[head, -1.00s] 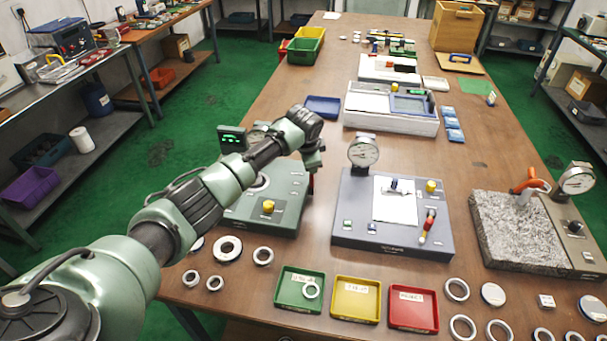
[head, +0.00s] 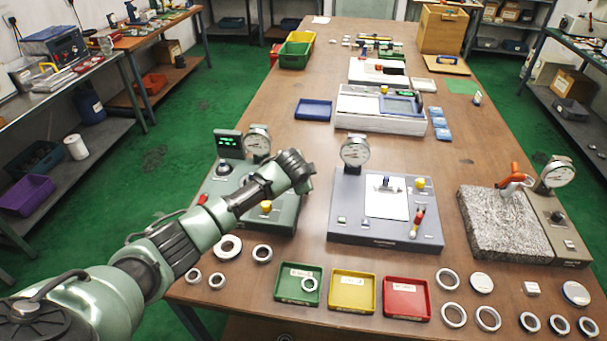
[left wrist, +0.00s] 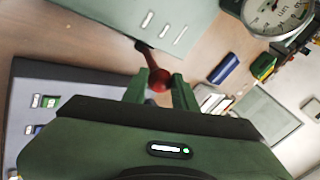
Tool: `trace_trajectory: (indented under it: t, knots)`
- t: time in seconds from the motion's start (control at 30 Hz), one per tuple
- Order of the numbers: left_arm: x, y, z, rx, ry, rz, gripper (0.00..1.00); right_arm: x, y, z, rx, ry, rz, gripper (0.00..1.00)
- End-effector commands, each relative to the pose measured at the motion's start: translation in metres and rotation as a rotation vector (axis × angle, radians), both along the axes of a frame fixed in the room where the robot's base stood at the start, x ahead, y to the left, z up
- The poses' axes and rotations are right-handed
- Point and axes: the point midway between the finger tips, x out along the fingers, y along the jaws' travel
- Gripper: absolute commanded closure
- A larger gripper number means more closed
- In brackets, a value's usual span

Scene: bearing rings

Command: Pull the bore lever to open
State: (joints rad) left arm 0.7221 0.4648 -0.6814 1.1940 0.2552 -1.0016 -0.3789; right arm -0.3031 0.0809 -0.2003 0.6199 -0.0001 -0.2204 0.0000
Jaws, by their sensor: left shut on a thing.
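The bore lever shows in the left wrist view as a dark rod with a red ball knob (left wrist: 158,80), beside the edge of the green gauge station. My left gripper (left wrist: 160,86) has its two green fingers on either side of the red knob and is shut on it. In the head view, my left arm reaches across the green station (head: 284,219), which has a dial gauge (head: 257,141) and a small green-lit display (head: 229,144). There my wrist hides the lever and the fingertips. My right gripper is not in view.
A grey station (head: 345,220) with a dial stands right of the green one, close to my wrist. A granite plate (head: 500,222) is further right. Green (head: 284,294), yellow (head: 338,303) and red (head: 392,310) trays and several metal rings line the front edge.

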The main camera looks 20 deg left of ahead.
Motion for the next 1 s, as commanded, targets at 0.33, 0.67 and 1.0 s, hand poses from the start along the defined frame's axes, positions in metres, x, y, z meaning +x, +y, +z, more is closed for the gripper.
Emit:
trace_trajectory:
  t: [0.33, 0.67, 1.0]
  knots:
    - [-0.004, -0.001, -0.007, -0.003, 0.017, 0.001, 0.51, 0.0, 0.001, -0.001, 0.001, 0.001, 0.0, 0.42]
    - [-0.005, -0.001, -0.002, -0.001, 0.009, 0.001, 0.51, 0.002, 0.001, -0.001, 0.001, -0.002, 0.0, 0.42]
    - [-0.036, -0.009, 0.032, -0.001, 0.01, -0.002, 0.51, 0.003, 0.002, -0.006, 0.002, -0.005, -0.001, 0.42]
